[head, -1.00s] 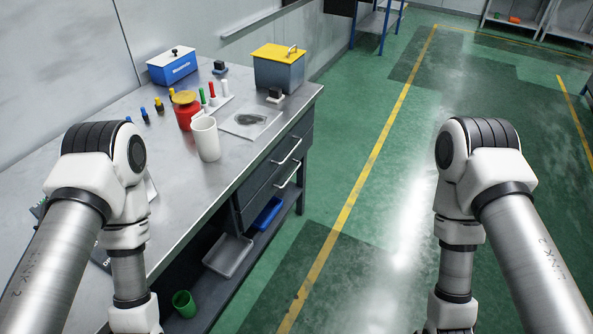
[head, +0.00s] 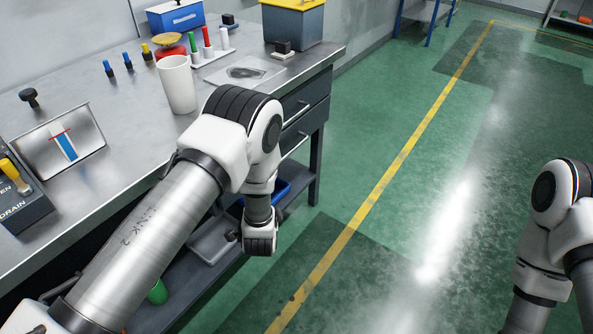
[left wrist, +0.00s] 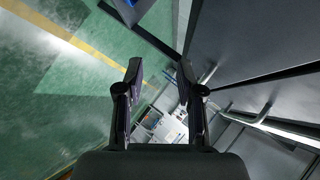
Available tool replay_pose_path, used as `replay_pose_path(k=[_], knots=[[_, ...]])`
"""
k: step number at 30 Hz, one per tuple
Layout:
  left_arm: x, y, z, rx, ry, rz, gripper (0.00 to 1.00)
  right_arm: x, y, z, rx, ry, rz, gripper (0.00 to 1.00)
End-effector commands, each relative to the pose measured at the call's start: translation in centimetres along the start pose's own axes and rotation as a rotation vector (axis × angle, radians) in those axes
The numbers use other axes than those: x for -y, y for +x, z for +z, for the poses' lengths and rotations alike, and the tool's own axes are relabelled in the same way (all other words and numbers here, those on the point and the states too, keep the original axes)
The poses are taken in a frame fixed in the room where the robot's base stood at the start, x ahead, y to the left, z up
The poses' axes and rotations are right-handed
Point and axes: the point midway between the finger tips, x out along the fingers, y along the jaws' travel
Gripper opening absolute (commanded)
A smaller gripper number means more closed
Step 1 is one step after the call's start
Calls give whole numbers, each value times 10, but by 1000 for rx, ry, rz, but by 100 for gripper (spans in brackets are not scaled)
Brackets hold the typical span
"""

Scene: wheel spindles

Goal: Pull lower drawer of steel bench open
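The steel bench (head: 125,125) has two dark grey drawers at its right end. The upper drawer (head: 315,92) and the lower drawer (head: 312,122) look shut, each with a pale bar handle. My left arm hides part of the lower drawer's front and the left end of its handle (head: 295,146). In the left wrist view, my left gripper (left wrist: 159,75) is open with nothing between its fingers. Dark panels and pale bars show to its right; I cannot tell which drawer they belong to. My right gripper is out of view.
A white cup (head: 177,85) and a grey-blue box with a yellow lid (head: 292,25) stand on the bench. A blue bin (head: 277,190) and a grey tray (head: 208,243) are on the lower shelf. The green floor right of the bench is clear.

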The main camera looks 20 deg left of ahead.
Motion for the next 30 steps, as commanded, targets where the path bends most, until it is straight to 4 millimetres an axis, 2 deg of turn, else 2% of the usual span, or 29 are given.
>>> replay_pose_path(k=[1, 3, 6, 9, 12, 15, 24, 30], knots=[[-17, 41, -13, -41, 83, -114, 37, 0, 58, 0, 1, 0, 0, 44], [-6, 67, -42, -64, 211, -281, 37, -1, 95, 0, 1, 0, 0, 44], [14, 84, -77, -46, 351, -479, 37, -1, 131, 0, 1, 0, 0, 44], [29, 87, -101, -7, 437, -608, 37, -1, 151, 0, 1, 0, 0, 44], [40, 85, -112, 22, 479, -668, 37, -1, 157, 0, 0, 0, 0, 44], [49, 89, -116, 31, 488, -680, 37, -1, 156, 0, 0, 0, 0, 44], [80, 132, -121, 30, 486, -676, 37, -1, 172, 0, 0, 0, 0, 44], [92, 144, -125, 29, 490, -673, 37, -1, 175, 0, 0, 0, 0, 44]])
